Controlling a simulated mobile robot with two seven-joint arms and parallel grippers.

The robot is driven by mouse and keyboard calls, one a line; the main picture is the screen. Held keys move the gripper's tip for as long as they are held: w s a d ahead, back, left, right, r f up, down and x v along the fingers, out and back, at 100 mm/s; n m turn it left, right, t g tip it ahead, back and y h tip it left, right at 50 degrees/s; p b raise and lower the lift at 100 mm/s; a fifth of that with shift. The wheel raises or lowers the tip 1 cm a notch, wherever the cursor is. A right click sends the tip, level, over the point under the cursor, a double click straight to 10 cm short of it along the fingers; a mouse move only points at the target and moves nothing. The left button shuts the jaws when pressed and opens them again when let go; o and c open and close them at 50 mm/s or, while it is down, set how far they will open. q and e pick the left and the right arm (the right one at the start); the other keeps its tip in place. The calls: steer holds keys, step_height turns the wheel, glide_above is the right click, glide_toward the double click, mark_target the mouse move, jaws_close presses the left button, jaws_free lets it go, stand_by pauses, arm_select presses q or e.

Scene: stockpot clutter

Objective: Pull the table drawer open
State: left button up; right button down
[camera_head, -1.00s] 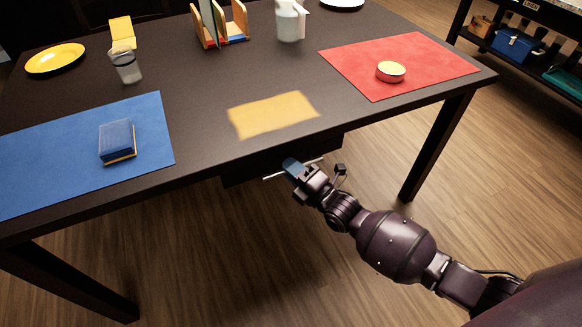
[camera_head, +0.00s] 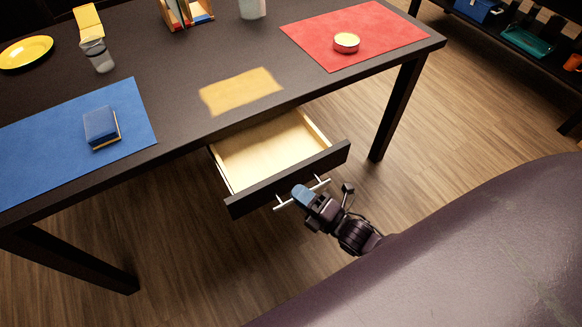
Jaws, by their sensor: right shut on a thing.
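The table drawer (camera_head: 265,150) stands well out from under the front edge of the dark table (camera_head: 195,75). Its dark front panel (camera_head: 250,199) carries a thin silver bar handle (camera_head: 284,203), and its pale wooden inside looks empty in the part that shows. My right gripper (camera_head: 302,194) is shut on the handle, in front of the panel; its blue-tipped fingers cover the middle of the bar. My left gripper is not in view.
On the table are a blue mat (camera_head: 50,150) with a blue box (camera_head: 101,127), a red mat (camera_head: 385,30) with a round tin (camera_head: 346,43), a yellow cloth (camera_head: 240,91), a glass (camera_head: 100,56) and a yellow plate (camera_head: 25,52). Table legs flank the drawer.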

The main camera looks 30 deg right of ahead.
steer(key=shift+s+d, duration=0.1)
steer(key=shift+s, duration=1.35)
steer(key=c, duration=1.2)
jaws_free()
steer(key=v, duration=1)
steer(key=shift+s+d+f+p, duration=0.1)
steer(key=shift+s+d+p, duration=0.05)
steer(key=shift+s+p, duration=0.2)
steer(key=shift+s, duration=0.1)
